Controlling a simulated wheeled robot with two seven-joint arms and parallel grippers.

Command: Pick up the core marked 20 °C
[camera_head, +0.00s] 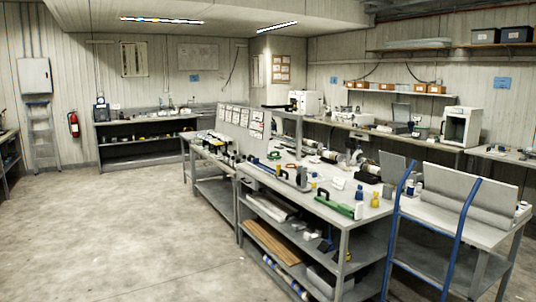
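Several core-like cylinders lie on the long grey workbench (318,207) right of the middle. One pale cylinder with dark ends (331,156) lies near the bench's far side, and another (371,168) lies to its right. The markings on them are too small to read, so I cannot tell which is marked 20 °C. Neither of my grippers is in view.
A blue-framed cart (463,215) stands at the bench's right end. A green-handled tool (338,205) and yellow bottle (375,199) are near the bench's front edge. Open concrete floor (120,235) lies left of it. A fire extinguisher (73,125) hangs on the far wall.

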